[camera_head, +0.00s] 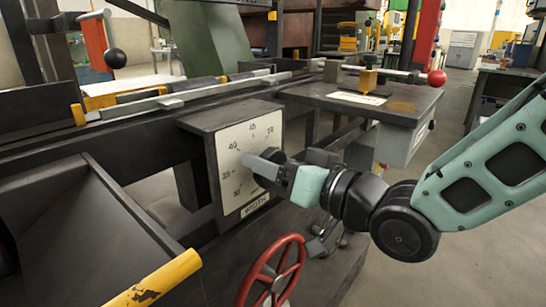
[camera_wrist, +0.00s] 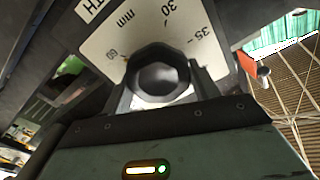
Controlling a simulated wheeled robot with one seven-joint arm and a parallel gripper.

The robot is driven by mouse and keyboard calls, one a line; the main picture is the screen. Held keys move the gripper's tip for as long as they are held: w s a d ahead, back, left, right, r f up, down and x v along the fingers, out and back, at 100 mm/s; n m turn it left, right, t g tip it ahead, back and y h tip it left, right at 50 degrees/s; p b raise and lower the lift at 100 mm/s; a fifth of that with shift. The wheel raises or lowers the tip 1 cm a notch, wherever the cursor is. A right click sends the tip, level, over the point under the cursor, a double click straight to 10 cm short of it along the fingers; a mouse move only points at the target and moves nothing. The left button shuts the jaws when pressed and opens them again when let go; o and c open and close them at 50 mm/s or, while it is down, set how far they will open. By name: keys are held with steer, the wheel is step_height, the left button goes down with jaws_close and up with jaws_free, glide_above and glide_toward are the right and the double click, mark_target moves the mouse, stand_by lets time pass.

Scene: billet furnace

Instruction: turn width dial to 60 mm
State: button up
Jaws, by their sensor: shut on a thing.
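The width dial's pale face (camera_head: 232,140) is on the front of a dark box, with numbers around it and a WIDTH label at its bottom. My gripper (camera_head: 268,168) reaches in from the right, in front of the face. It is shut on the dial's knob. In the wrist view the dark faceted knob (camera_wrist: 160,78) sits between the two fingers of my gripper (camera_wrist: 163,92). The dial face (camera_wrist: 110,42) behind it shows 30, 35, 60 and mm.
A red handwheel (camera_head: 272,272) stands below the dial. A black-ball lever (camera_head: 115,58) is at upper left.

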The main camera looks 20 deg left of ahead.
steer(key=shift+f+m, duration=0.15)
steer(key=shift+m, duration=0.25)
steer(key=o, duration=1)
steer(key=shift+c, duration=0.2)
